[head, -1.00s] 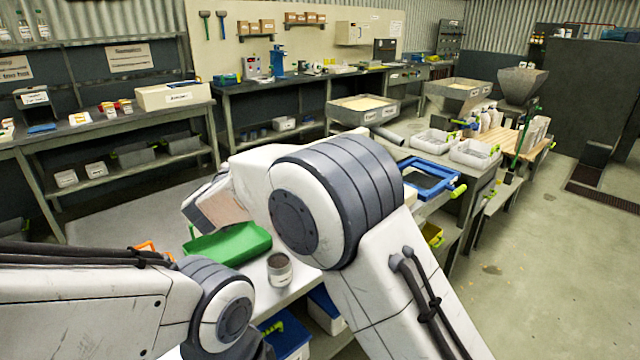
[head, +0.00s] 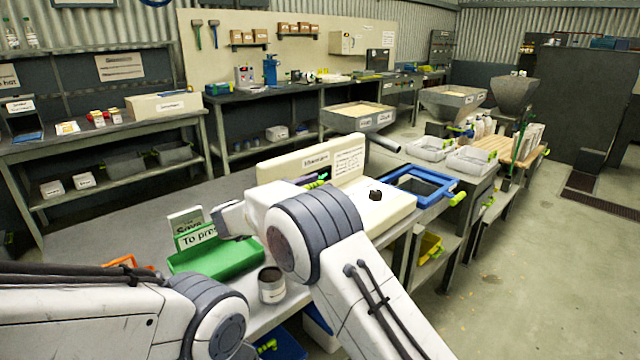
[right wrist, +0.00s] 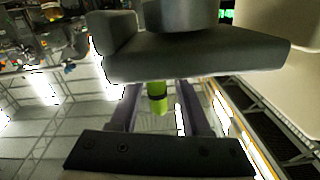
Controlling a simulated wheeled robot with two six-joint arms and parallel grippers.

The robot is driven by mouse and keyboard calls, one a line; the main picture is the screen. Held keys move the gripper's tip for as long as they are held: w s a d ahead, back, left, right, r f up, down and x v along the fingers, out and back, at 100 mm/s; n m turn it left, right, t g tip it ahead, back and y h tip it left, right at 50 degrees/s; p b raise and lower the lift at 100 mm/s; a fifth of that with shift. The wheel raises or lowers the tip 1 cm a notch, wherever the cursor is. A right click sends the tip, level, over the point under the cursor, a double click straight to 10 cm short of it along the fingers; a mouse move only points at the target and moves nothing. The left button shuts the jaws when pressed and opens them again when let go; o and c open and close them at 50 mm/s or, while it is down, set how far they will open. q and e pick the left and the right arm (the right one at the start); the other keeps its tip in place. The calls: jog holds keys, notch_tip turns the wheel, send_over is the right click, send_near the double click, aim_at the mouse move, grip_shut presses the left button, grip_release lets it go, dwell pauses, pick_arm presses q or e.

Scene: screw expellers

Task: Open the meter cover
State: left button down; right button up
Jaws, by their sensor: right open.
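A cream box (head: 395,208) with a black knob on top stands on the bench. A cream upright panel (head: 345,160) with printed labels rises behind it. I take these as the meter, but cannot tell which part is the cover. A lime-green handle (head: 318,184) shows in front of the panel, partly hidden by my right arm. My right gripper (head: 308,181) shows only as dark purple fingertips by this handle. In the right wrist view its fingers (right wrist: 160,108) are apart, with the green handle (right wrist: 157,92) seen between them; contact is unclear.
A green tray (head: 205,262) with a sign and a grey tin (head: 271,287) sit on the bench near my right arm. A blue-framed tray (head: 440,185) is right of the cream box. Floor at the right is clear.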

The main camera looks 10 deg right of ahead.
jog(key=shift+w+d, duration=0.3)
jog(key=shift+d, duration=0.25)
grip_shut()
jog(key=shift+a, duration=0.1)
dwell(1.0)
